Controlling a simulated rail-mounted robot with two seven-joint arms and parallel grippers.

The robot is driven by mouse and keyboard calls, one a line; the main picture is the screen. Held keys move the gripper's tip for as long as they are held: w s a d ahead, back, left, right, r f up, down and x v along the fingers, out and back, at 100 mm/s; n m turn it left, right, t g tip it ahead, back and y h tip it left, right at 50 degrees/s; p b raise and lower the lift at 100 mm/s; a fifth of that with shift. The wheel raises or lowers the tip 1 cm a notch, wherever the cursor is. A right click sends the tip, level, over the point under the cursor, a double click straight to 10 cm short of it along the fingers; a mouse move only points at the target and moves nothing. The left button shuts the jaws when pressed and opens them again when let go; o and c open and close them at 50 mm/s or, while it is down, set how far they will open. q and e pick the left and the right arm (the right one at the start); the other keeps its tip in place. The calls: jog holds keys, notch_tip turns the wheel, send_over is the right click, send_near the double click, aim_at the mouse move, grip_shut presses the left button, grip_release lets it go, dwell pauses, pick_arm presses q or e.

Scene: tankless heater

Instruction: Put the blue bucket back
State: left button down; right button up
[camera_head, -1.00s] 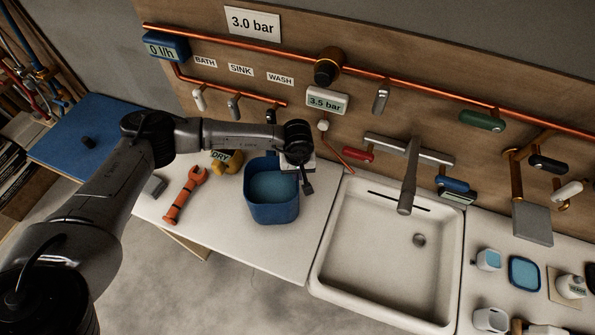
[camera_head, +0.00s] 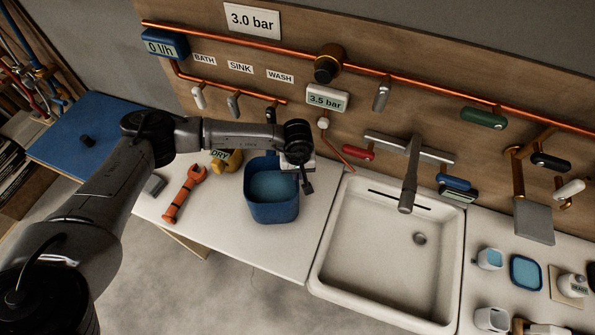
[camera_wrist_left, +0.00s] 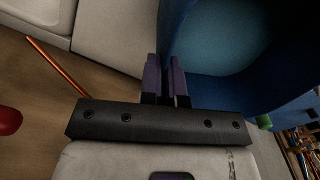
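The blue bucket (camera_head: 272,208) stands upright on the white counter left of the sink, with blue-green water inside. My left gripper (camera_head: 306,182) is at the bucket's right rim. In the left wrist view, its two fingers (camera_wrist_left: 166,80) are close together with the bucket's wall (camera_wrist_left: 215,92) between them, so it looks shut on the rim. The exact contact is partly hidden. My right gripper is in neither view.
An orange wrench (camera_head: 185,193) and a yellow fitting (camera_head: 227,162) lie left of the bucket. The white sink (camera_head: 385,255) with a grey faucet (camera_head: 410,175) is to its right. Copper pipes with levers run along the wooden board (camera_head: 420,50) behind. The counter's front is clear.

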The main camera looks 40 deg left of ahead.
pick_arm(q)
jog(key=shift+f, duration=0.15)
jog(key=c, duration=1.2)
grip_release()
jog(key=shift+c, duration=0.2)
jog(key=shift+r, duration=0.25)
notch_tip(320, 180, up, 13)
jog(key=b, duration=0.1)
jog(key=shift+r+b, duration=0.15)
jog(key=shift+b, duration=0.2)
